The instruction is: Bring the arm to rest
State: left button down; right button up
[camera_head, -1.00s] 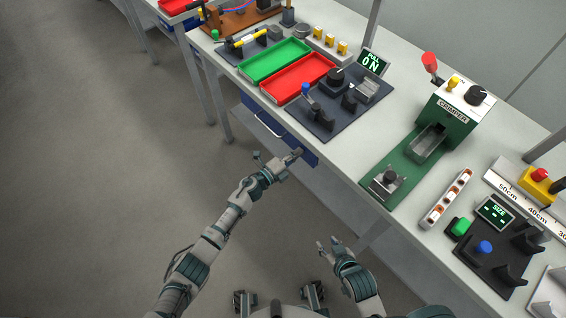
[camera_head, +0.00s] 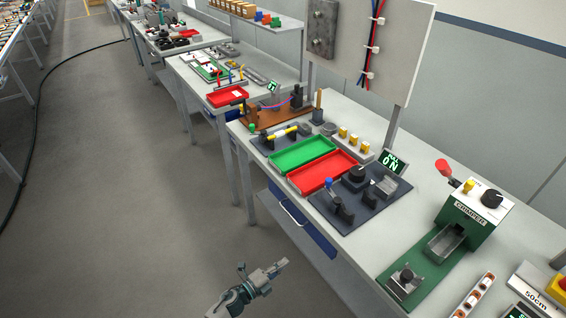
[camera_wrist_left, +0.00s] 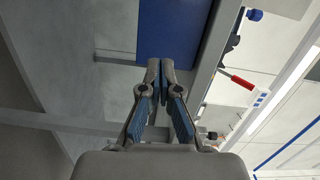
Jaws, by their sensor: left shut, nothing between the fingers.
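My left gripper (camera_head: 274,269) is low in the head view, over the floor in front of the workbench (camera_head: 340,262). It is apart from the bench and from everything on it. In the left wrist view its two fingers (camera_wrist_left: 160,68) are together at the tips, with nothing between them. My right gripper is out of the head view.
On the bench stand a green tray (camera_head: 302,153), a red tray (camera_head: 322,172), a dark fixture plate (camera_head: 352,216) and a green crimper (camera_head: 474,220). A blue drawer front (camera_head: 300,225) is under the bench top.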

pick_arm(q)
jog(key=s+a+f+n+y+p, duration=0.4)
jog(key=s+a+f+n+y, duration=0.75)
jog(key=a+f+n, duration=0.4)
jog(key=s+a+f+n+g+p, duration=0.1)
jog(key=s+a+f+n+g, duration=0.1)
jog(key=s, duration=0.7)
jog(key=s+a+f+n+g+y+p, duration=0.1)
jog(key=s+f+n+g, duration=0.3)
jog(key=s, duration=0.6)
jog(key=s+a+f+n+g+y+p, duration=0.1)
jog(key=s+a+f+n+g, duration=0.2)
jog(key=s, duration=0.6)
notch_tip(320, 180, down, 2)
jog(key=shift+s+a+f+g, duration=0.1)
jog(key=shift+s+a+g, duration=0.1)
jog(key=shift+s+g, duration=0.15)
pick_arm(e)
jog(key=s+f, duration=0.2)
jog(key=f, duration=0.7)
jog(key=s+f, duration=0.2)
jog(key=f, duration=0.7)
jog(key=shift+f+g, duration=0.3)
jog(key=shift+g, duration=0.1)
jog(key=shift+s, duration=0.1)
